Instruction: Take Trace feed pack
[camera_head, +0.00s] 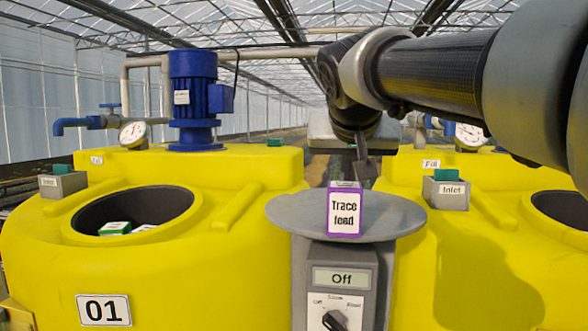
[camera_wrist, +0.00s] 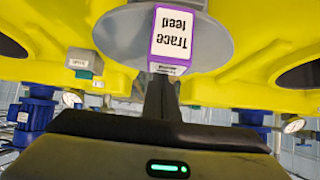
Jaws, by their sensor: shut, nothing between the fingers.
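The Trace feed pack (camera_head: 345,212) is a small white box with purple edges, standing upright on a round grey stand top (camera_head: 395,218) between two yellow tanks. It also shows upside down in the wrist view (camera_wrist: 173,40). My gripper (camera_head: 362,156) is behind and above the pack in the head view, with its fingers pointing down. In the wrist view its dark fingers (camera_wrist: 161,88) are together and end close to the pack's top. They hold nothing. Whether they touch the pack cannot be told.
The left tank (camera_head: 200,270) has an open round mouth with white and green packs (camera_head: 114,228) inside. The right tank (camera_head: 470,270) also has an open mouth. A control box (camera_head: 340,285) reading "Off" is below the stand top.

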